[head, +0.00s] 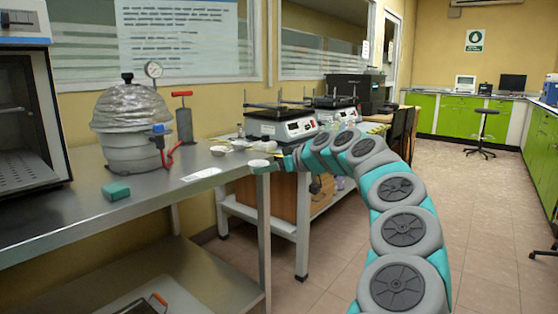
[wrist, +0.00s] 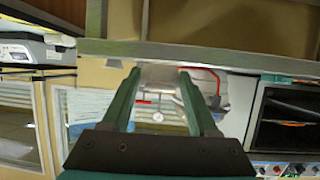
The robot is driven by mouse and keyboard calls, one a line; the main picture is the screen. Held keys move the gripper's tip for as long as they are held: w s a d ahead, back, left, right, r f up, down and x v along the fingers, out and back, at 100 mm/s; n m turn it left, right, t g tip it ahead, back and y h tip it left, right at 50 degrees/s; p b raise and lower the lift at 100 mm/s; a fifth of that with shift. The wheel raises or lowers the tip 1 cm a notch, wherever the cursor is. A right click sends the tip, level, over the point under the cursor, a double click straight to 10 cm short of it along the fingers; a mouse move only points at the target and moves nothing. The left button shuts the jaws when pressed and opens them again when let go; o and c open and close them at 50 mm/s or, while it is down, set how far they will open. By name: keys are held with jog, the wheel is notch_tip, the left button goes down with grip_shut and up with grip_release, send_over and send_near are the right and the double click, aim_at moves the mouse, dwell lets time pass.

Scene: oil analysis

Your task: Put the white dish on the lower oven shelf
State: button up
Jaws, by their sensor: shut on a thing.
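A small white dish (head: 258,163) is at the end of my gripper (head: 266,168), above the right end of the steel table. In the wrist view, the two green fingers of my gripper (wrist: 157,76) are on either side of the pale dish (wrist: 158,70) at their tips. The oven (head: 22,100) stands at the far left of the table, its dark interior visible from the front. A wire shelf (head: 15,110) shows inside. The oven also shows at the right of the wrist view (wrist: 284,125). My gripper is well to the right of the oven.
A foil-wrapped vessel (head: 130,120) with a gauge and a red-handled pump (head: 184,122) stand between oven and gripper. A teal block (head: 116,191) and a white sheet (head: 202,174) lie on the steel table (head: 150,205). Other small white dishes (head: 221,150) lie near the back. Hotplates (head: 282,124) stand beyond.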

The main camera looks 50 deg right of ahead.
jog(key=w+a+f, duration=0.5)
jog(key=a+f, duration=0.5)
jog(key=a, duration=0.4)
jog(key=w+a+f, duration=0.5)
jog(key=a+f, duration=0.6)
jog(key=a, duration=0.4)
jog(key=w+a+f, duration=0.5)
jog(key=a+f, duration=0.6)
jog(key=a, duration=0.4)
jog(key=shift+w+a+f, duration=0.2)
jog(key=shift+w+f, duration=0.05)
jog(key=shift+w, duration=0.05)
jog(key=shift+c, duration=0.2)
jog(key=shift+d+r, duration=0.1)
jog(key=shift+d, duration=0.05)
